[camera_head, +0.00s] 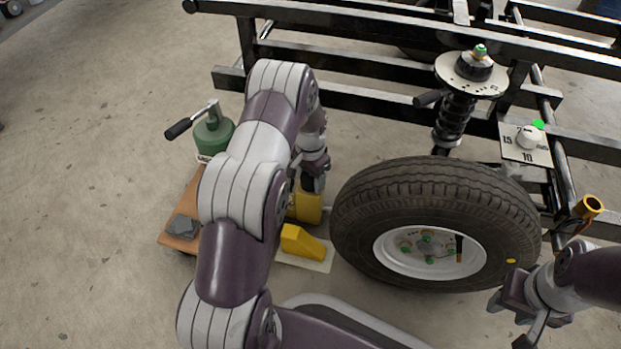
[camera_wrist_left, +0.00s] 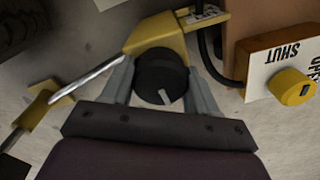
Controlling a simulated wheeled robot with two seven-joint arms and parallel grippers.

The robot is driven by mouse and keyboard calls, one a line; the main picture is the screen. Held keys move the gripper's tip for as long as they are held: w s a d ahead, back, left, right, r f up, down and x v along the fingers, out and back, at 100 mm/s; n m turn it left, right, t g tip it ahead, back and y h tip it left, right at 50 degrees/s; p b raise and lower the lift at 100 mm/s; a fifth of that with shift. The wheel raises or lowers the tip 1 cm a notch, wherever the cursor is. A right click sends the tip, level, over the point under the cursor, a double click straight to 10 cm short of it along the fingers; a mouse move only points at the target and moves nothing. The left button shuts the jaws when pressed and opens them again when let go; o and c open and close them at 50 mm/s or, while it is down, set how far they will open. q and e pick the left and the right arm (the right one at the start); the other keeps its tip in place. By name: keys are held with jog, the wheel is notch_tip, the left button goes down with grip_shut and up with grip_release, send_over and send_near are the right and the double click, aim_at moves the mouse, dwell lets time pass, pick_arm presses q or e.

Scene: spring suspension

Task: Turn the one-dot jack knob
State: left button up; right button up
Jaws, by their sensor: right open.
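A black round knob (camera_wrist_left: 161,78) with a white pointer mark sits on a yellow body (camera_wrist_left: 160,37) in the left wrist view. My left gripper (camera_wrist_left: 162,84) has one finger on each side of the knob, close against it. In the head view my left gripper (camera_head: 312,181) reaches down to the yellow body (camera_head: 308,207), left of the tire. The knob is hidden there. No dot marking can be made out on it. My right gripper (camera_head: 509,322) is open and empty at the lower right.
The tire (camera_head: 438,180) stands close right of my left gripper. A yellow wedge-shaped block (camera_head: 302,242) lies in front. A green jack (camera_head: 213,135) with a handle stands at left. A yellow valve knob (camera_wrist_left: 292,87) marked SHUT and OPEN is nearby. The black frame (camera_head: 350,98) crosses behind.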

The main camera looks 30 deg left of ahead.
pick_arm(q)
jog(key=c, duration=0.4)
jog(key=shift+o, duration=0.2)
jog(key=shift+r+n+p, duration=0.1)
jog(key=shift+n+p, duration=0.2)
jog(key=shift+p, duration=0.2)
jog(key=n+p, duration=0.5)
jog(key=p, duration=0.1)
jog(key=shift+r+p, duration=0.15)
jog(key=shift+p, duration=0.15)
jog(key=n+p, duration=0.2)
jog(key=n, duration=0.1)
jog(key=shift+n, duration=0.4)
jog(key=n+p, duration=0.1)
jog(key=n, duration=0.1)
jog(key=n+p, duration=0.1)
jog(key=n, duration=0.1)
jog(key=shift+f+n+p, duration=0.2)
jog(key=shift+n+p, duration=0.1)
jog(key=n+p, duration=0.1)
jog(key=n, duration=0.3)
jog(key=n+p, duration=0.1)
jog(key=n, duration=1)
jog(key=shift+f+p, duration=0.1)
jog(key=shift+p, duration=0.2)
jog(key=n, duration=0.6)
